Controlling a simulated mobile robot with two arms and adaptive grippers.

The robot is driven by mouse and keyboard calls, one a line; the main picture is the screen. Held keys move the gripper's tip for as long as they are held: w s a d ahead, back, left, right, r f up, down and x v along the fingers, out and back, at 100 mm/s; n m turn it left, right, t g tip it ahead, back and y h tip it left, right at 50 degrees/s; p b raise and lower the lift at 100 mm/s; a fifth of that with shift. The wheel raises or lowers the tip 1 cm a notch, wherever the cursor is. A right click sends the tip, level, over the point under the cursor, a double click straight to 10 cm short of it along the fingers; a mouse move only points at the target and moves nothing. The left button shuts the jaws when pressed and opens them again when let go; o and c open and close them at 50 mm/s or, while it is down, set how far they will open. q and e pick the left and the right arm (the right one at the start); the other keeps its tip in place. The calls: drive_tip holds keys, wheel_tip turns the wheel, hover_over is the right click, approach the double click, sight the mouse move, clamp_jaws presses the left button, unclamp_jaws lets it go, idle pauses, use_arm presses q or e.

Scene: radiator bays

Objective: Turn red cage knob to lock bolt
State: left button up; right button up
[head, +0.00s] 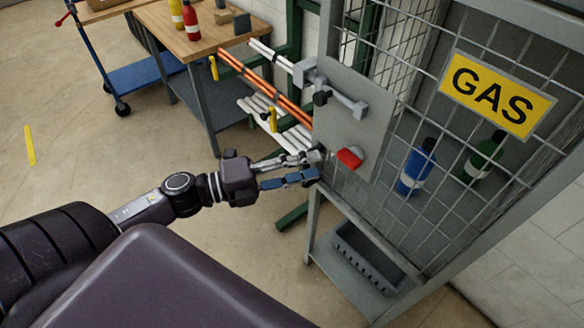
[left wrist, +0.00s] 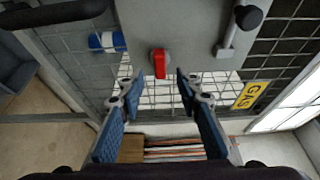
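The red cage knob (head: 349,158) sits on the grey plate (head: 350,115) of the mesh gas cage door. It also shows in the left wrist view (left wrist: 159,62), its red handle pointing down in that picture. The grey bolt (head: 343,101) with a black grip (head: 321,98) lies across the plate above the knob. It shows at the right in the left wrist view (left wrist: 229,40). My left gripper (head: 318,166) is open just short of the knob. In the left wrist view its fingertips (left wrist: 159,84) are apart, the knob beyond the gap between them. My right gripper is not in view.
Inside the cage stand a blue bottle (head: 416,168) and a green bottle (head: 484,157). A yellow GAS sign (head: 497,93) hangs on the mesh. A grey bin (head: 370,256) is below. Orange pipes (head: 266,85) and a wooden table (head: 178,32) stand behind.

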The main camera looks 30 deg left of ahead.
use_arm(q)
drive_tip(key=shift+v, duration=1.6)
drive_tip(key=shift+a, duration=0.1)
drive_tip(key=w+a+f+n+y, duration=0.1)
drive_tip(key=a+f+n+y, duration=0.5)
drive_tip(key=f, duration=0.6)
drive_tip(key=a+f+n+y, duration=0.3)
drive_tip(key=a+f+n, duration=0.45)
drive_tip(key=f, duration=0.45)
drive_tip(key=s+a+f+n+g+y, duration=0.1)
drive_tip(key=s+f+n, duration=0.1)
drive_tip(key=f, duration=0.4)
drive_tip(key=s+a+f+n+g+y, duration=0.1)
drive_tip(key=s+f+y, duration=0.15)
drive_tip(key=f, duration=0.35)
drive_tip(key=s+d+f+n+g, duration=0.4)
drive_tip(key=s+f, duration=0.8)
drive_tip(key=f, duration=0.3)
drive_tip(key=s+d+f+n+g, duration=0.2)
drive_tip(key=s+d+f, duration=0.3)
drive_tip(key=s, duration=0.4)
drive_tip(key=s+d+f+n+g, duration=0.1)
drive_tip(key=s+d+f+g, duration=0.3)
drive_tip(key=s, duration=0.6)
drive_tip(key=d+f, duration=0.2)
drive_tip(key=shift+d+n+b, duration=0.35)
drive_tip(key=shift+h, duration=0.25)
